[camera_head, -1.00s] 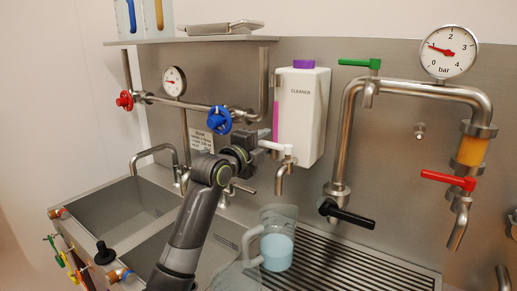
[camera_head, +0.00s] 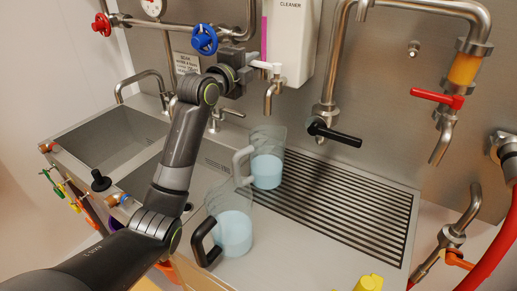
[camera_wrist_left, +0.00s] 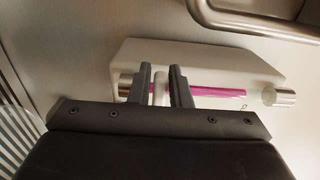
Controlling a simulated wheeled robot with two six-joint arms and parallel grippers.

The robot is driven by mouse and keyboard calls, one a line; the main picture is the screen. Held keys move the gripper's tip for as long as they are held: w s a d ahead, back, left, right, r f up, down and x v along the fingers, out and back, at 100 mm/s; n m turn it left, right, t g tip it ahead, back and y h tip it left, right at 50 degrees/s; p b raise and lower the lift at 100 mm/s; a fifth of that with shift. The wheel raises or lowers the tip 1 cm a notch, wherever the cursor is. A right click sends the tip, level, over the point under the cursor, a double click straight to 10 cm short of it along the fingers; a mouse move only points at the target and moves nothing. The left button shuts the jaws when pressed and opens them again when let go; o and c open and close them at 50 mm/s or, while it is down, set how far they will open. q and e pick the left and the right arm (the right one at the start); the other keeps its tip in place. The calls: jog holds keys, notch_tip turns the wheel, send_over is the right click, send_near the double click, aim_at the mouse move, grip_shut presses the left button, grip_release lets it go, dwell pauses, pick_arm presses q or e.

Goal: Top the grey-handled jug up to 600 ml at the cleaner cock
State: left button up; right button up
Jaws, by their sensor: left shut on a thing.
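The grey-handled jug (camera_head: 267,171) is clear, with pale blue liquid in its lower part. It stands upright below the cleaner cock's spout (camera_head: 269,97), its pale grey handle to the left. The graduations are too small to read. No stream is visible between spout and jug. My left gripper (camera_head: 252,69) is at the white lever (camera_head: 263,65) of the cock. In the left wrist view, its two fingers (camera_wrist_left: 163,88) are shut on the lever (camera_wrist_left: 161,90). The white cleaner container (camera_head: 291,40) with its magenta strip (camera_wrist_left: 215,92) is behind. My right gripper is out of view.
A black-handled jug (camera_head: 233,231) with blue liquid stands in front of the grey-handled one. A slatted drain (camera_head: 340,205) lies to the right, a sink (camera_head: 110,142) to the left. A black lever (camera_head: 332,133) and red lever (camera_head: 436,98) stick out at the right.

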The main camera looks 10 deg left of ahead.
aim_at(252, 65)
pick_arm(q)
jog(key=shift+s, duration=0.1)
jog(key=shift+v, duration=0.75)
jog(key=shift+s+d+f, duration=0.1)
jog(key=shift+s+p, duration=0.3)
jog(key=shift+s, duration=0.55)
jog(key=shift+s+d, duration=0.1)
jog(key=shift+s, duration=0.8)
